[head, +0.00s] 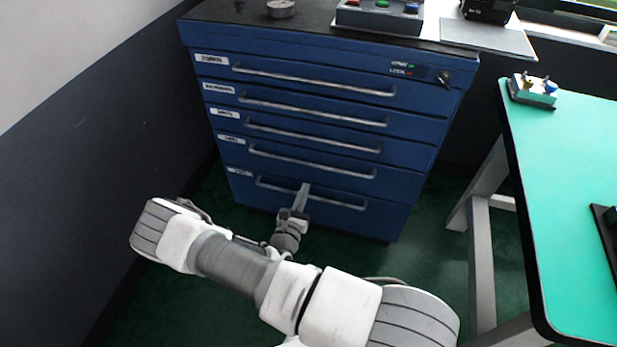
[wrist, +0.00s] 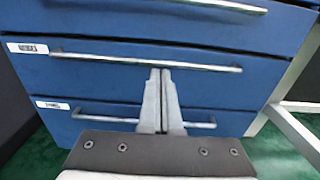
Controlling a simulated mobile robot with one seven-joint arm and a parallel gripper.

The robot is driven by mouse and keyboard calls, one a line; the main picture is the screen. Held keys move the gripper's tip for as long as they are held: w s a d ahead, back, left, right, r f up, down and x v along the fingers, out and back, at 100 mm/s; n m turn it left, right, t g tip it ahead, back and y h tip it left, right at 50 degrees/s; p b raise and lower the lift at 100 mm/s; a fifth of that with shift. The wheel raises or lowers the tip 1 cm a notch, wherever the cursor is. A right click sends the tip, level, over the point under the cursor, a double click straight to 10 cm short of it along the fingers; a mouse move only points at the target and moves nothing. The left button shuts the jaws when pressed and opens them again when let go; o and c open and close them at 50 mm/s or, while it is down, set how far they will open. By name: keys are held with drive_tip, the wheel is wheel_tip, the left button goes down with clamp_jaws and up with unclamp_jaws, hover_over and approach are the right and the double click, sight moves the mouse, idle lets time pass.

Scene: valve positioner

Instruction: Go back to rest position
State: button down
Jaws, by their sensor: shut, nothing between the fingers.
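My gripper (head: 304,187) is low in front of a blue drawer cabinet (head: 400,217). In the wrist view my gripper (wrist: 160,72) has its two long fingers together with nothing between them. The fingertips overlap the handle (wrist: 110,62) of one of the lower drawers there; I cannot tell whether they touch it. In the head view the tips appear in front of the bottom drawer, by its handle (head: 340,203). All the drawers look closed.
A green-topped table (head: 565,200) stands at the right, with a small valve device (head: 533,90) on it. A dark wall (head: 80,190) rises at the left. A box with coloured buttons (head: 380,15) sits on the cabinet. Green floor shows between cabinet and table.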

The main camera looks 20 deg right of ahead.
drive_tip(key=shift+s+a, duration=0.2)
drive_tip(key=shift+s, duration=0.1)
drive_tip(key=s+d+r+m+g+h, duration=0.1)
drive_tip(key=s+d+r+m+g, duration=0.15)
drive_tip(key=r+m+g, duration=0.35)
drive_tip(key=s+d+r+m+g, duration=0.2)
drive_tip(key=s+r+m+g, duration=0.15)
drive_tip(key=r+m, duration=0.4)
drive_tip(key=s+d+r+m+g+h, duration=0.1)
drive_tip(key=s+d+r+m+g, duration=0.15)
drive_tip(key=r+m+g, duration=0.4)
drive_tip(key=s+a+r+m+t+y, duration=0.3)
drive_tip(key=s+a+r+m+y, duration=0.25)
drive_tip(key=s+r, duration=0.35)
drive_tip(key=s+a+r+m+t+y, duration=0.4)
drive_tip(key=s+r+y, duration=0.3)
drive_tip(key=r, duration=0.5)
wheel_tip(320, 180, up, 19)
drive_tip(key=p, duration=1.8)
drive_tip(key=shift+a+f+p, duration=0.15)
drive_tip(key=shift+a+p, duration=0.1)
drive_tip(key=shift+p, duration=0.15)
drive_tip(key=shift+w+n, duration=0.1)
drive_tip(key=shift+n, duration=0.15)
